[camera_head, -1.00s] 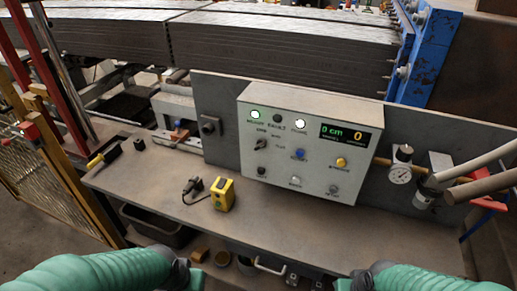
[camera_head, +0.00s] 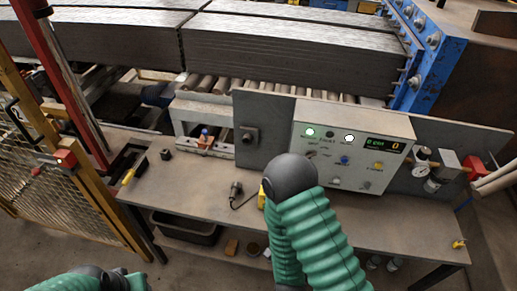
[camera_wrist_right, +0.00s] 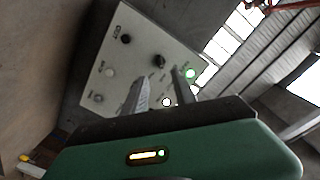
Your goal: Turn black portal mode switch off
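The grey control box (camera_head: 352,150) stands on the bench in the head view. It has lit lamps, a green display, a blue button and a yellow button. The small black switch (camera_head: 311,154) below the green lamp is partly readable there. It also shows in the right wrist view (camera_wrist_right: 158,61), near the lit green lamp (camera_wrist_right: 190,73). My right gripper (camera_wrist_right: 160,78) is open and empty, with its two fingers apart before the panel and the switch just beyond their gap. My right arm hides the box's lower left in the head view. My left gripper is out of view.
A yellow device (camera_head: 262,198) on the bench is mostly behind my right arm. A pressure gauge (camera_head: 421,170) and pipes stand right of the box.

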